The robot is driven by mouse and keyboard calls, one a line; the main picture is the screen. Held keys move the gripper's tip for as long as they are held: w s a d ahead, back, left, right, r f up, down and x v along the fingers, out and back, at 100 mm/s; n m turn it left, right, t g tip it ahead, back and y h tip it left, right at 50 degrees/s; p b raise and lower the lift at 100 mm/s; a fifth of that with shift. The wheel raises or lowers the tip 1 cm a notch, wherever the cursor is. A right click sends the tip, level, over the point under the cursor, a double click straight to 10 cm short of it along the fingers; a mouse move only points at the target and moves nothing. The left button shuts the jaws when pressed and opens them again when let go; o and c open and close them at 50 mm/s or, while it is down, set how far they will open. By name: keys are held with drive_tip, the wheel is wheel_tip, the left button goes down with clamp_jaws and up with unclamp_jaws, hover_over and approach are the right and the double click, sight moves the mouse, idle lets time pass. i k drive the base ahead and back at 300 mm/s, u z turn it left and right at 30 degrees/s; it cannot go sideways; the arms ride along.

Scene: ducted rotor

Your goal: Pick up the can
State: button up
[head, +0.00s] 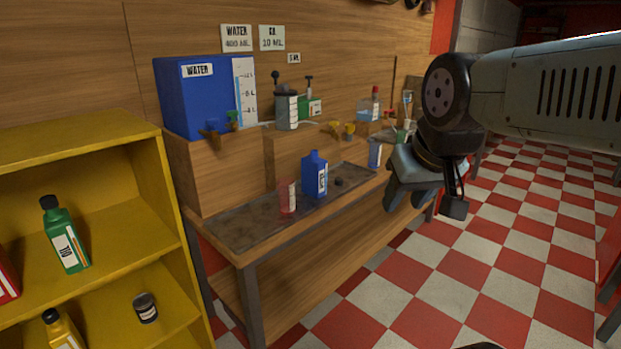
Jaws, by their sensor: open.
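Which thing is the can is not certain. A small dark jar or can (146,307) with a pale label sits on the lower shelf of the yellow shelving at the left. A blue cylinder (374,154) with a white label stands at the far end of the workbench. A reddish, see-through cup-like container (287,198) stands near the bench's front. My gripper (408,202) hangs right of the bench, over the aisle, jaws down, open and empty. It appears apart from all of these.
The workbench (262,247) also holds a blue bottle (315,175), a blue water tank (193,103) and several dispensers. The yellow shelving (85,150) holds a green bottle (65,235), plus red and yellow ones. The checkered floor (480,250) at the right is mostly clear.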

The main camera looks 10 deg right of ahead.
sight(313, 168)
drive_tip(key=u, duration=0.1)
drive_tip(key=i, duration=1)
drive_tip(key=z, duration=0.1)
